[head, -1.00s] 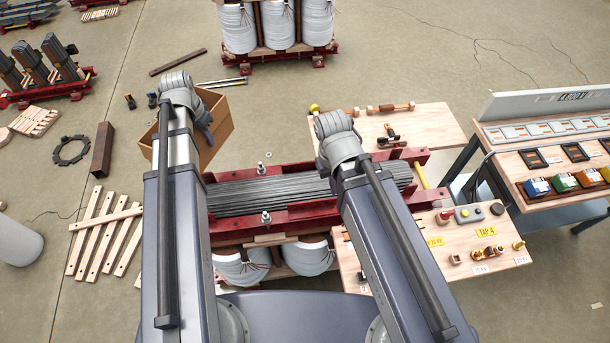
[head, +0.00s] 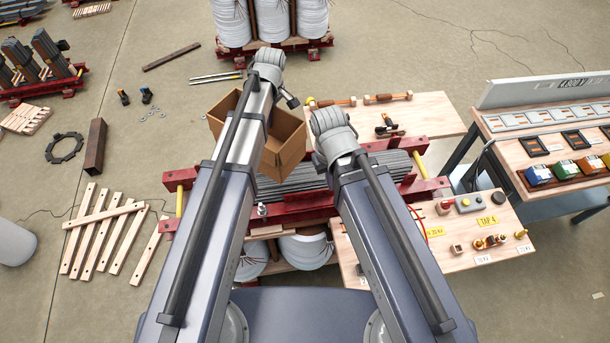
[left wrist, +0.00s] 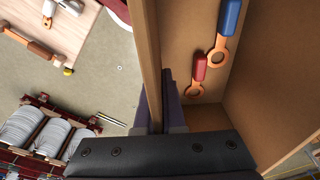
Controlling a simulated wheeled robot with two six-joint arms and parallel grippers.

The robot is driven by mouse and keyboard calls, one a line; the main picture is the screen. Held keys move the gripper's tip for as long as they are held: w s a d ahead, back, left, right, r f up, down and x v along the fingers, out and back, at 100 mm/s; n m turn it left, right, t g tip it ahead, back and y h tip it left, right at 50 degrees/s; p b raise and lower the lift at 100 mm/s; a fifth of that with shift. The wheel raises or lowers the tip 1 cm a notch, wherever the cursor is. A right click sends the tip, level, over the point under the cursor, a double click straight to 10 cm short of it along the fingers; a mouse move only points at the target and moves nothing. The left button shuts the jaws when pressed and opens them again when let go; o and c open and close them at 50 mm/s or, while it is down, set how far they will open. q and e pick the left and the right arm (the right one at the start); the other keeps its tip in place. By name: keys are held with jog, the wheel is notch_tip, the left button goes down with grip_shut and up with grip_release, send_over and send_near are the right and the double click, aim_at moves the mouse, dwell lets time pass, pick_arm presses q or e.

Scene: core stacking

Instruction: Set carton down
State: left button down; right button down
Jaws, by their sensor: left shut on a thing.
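The open brown carton (head: 286,152) hangs tilted over the far left part of the laminated core (head: 300,178) in the head view; my left arm covers its middle. My left gripper (head: 289,99) is at the carton's far edge. In the left wrist view its dark fingers (left wrist: 165,108) are shut on a carton wall (left wrist: 149,50). Inside lie a blue-handled tool (left wrist: 228,22) and a red-handled tool (left wrist: 198,70), both with orange ring ends. The carton's height above the core is unclear. My right arm ends over the core's right side; its gripper's fingers are hidden.
A wooden bench top (head: 435,112) with hammers stands behind the core, and another (head: 455,265) with small parts at front right. Wooden slats (head: 105,235) and a brown beam (head: 95,146) lie on the left floor.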

pick_arm(q)
jog(key=shift+d+f+n+g+b, duration=0.6)
jog(key=shift+d+f+n+b, duration=0.3)
jog(key=shift+d+n, duration=4.3)
jog(key=shift+m, duration=0.8)
jog(key=f+b, duration=0.3)
jog(key=d+f+b, duration=0.1)
jog(key=f+b, duration=0.2)
jog(key=f, duration=0.1)
jog(key=f+b, duration=0.3)
jog(key=b, duration=0.1)
jog(key=shift+w+d+f, duration=0.2)
jog(key=shift+w+d, duration=0.05)
jog(key=shift+w, duration=0.1)
jog(key=shift+r, duration=0.15)
jog(key=c, duration=1.5)
grip_release()
jog(key=shift+f, duration=0.2)
jog(key=o, duration=0.5)
jog(key=shift+r, duration=0.15)
